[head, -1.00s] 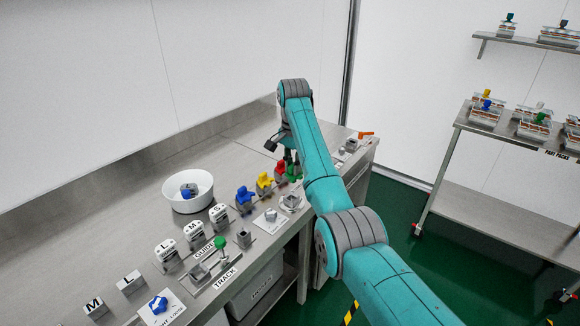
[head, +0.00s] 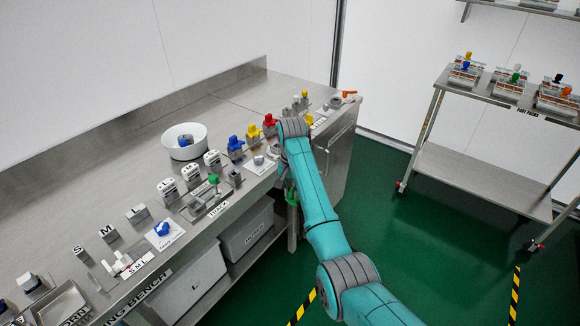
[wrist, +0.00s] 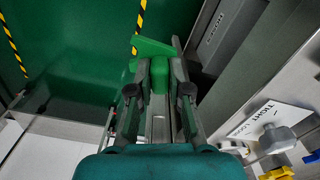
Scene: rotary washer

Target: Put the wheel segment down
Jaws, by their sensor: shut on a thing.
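My gripper (wrist: 158,95) is shut on a green piece (wrist: 150,48), the wheel segment as far as I can tell. The green piece sticks out past the fingertips in the wrist view, and part of it is hidden between the fingers. In the head view a little of the green piece (head: 291,195) shows beside my arm's end. It hangs in front of the bench's front edge, clear of the bench top. The green floor lies beyond it in the wrist view.
The steel bench (head: 110,205) carries a white bowl (head: 184,142), blue (head: 235,146), yellow (head: 254,132) and red (head: 270,121) pieces, and lettered blocks. Grey bins (head: 188,285) stand under it. A parts rack (head: 475,150) stands at the right. The floor between is open.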

